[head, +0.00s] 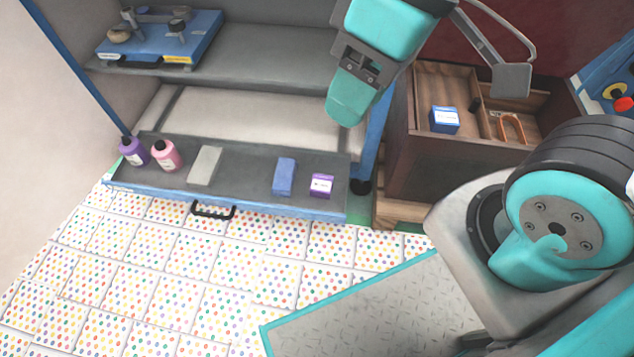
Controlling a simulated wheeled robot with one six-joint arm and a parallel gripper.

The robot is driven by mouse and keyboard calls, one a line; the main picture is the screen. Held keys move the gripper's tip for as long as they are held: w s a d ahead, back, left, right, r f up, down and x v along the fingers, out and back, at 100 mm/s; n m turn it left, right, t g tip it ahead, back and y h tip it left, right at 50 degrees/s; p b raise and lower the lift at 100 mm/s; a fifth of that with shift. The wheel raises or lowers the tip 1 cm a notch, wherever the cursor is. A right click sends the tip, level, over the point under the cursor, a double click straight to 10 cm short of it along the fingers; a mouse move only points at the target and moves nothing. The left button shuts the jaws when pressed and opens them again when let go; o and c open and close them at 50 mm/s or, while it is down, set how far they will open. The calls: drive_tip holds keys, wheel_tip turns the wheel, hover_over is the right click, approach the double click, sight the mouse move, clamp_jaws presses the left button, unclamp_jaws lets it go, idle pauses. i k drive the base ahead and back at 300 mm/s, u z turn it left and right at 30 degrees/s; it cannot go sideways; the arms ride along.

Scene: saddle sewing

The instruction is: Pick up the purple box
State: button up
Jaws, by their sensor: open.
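The purple box (321,186) is a small purple carton with a white label. It stands near the right end of the pulled-out grey drawer (244,185). My gripper (347,108), teal with dark parts, is above and behind the box in the picture, apart from it. It is open, with no object visible in it. Its fingers overlap from this side, so the gap between them is hard to see.
In the drawer, a blue box (284,176) stands just left of the purple box. Further left are a grey block (204,166), a pink bottle (166,155) and a purple bottle (134,151). A wooden cabinet (431,160) holding another blue box (445,119) stands right.

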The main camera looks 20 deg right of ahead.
sight(322, 185)
drive_tip(key=u, duration=2)
drive_tip(key=i, duration=1.65)
drive_tip(key=z, duration=2.6)
